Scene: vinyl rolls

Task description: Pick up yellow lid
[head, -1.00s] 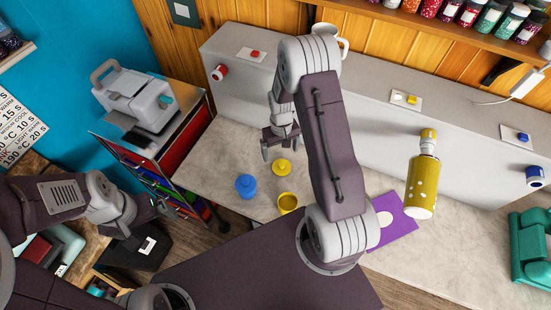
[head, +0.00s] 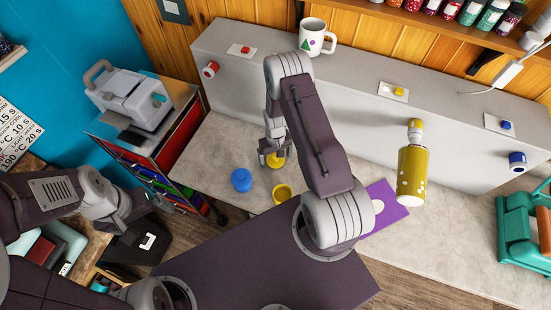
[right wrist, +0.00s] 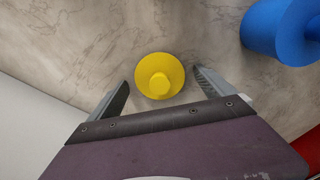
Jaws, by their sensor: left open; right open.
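In the right wrist view the yellow lid (right wrist: 160,78) sits between the fingers of my right gripper (right wrist: 160,84), with a gap on each side. My left gripper (head: 160,206) is at the left, away from the counter, near the drawer cart.
A blue lidded piece (head: 241,180) stands close left of the lid; it also shows in the right wrist view (right wrist: 285,30). A purple sheet (head: 388,211) lies right. A white mug (head: 314,38) stands on the raised ledge behind.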

